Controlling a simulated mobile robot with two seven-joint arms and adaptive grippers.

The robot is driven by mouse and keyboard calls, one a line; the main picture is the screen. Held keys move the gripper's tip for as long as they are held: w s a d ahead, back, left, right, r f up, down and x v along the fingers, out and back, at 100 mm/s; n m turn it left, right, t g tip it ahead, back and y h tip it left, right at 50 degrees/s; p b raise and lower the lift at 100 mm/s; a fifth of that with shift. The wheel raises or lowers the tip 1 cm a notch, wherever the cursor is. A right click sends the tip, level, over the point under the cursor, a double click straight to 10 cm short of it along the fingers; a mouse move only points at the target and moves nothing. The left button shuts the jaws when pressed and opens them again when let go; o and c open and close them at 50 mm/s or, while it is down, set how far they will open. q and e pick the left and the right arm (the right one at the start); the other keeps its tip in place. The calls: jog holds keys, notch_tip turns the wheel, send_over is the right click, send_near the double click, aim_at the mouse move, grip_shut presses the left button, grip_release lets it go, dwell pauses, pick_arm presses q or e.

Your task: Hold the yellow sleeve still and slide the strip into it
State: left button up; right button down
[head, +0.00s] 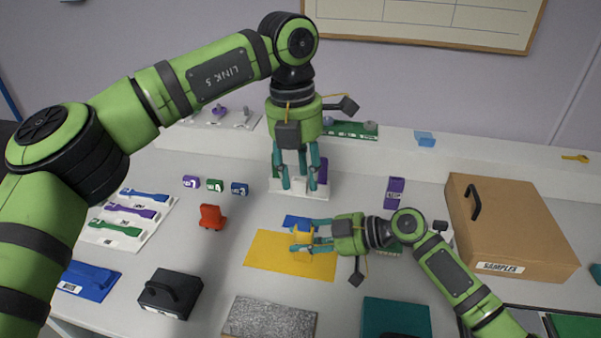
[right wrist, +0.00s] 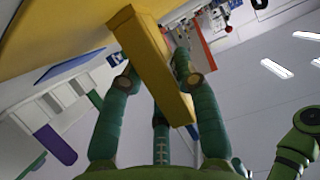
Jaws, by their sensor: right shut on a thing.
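The yellow sleeve (right wrist: 155,65), a long square-sided piece, is between the fingers of my right gripper (right wrist: 158,85). In the head view the sleeve (head: 304,235) shows small, over the yellow mat (head: 265,250), and my right gripper (head: 303,238) is shut on it from the right. My left gripper (head: 299,187) points down in front of a white rack (head: 300,193); its fingertips are apart and I see nothing between them. A purple strip (head: 322,171) stands upright by the rack, right of the fingers. In the right wrist view a purple strip (right wrist: 54,144) and a green strip (right wrist: 96,98) show at the rack.
A flat blue piece (head: 297,221) lies at the mat's back edge. A brown box (head: 520,225) stands at the right. A red object (head: 211,217), black block (head: 170,294) and grey textured slab (head: 270,320) lie around the mat. A white tray (head: 150,230) of colored parts is at the left.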

jog(key=c, duration=0.8)
grip_release()
jog(key=shift+c, duration=0.2)
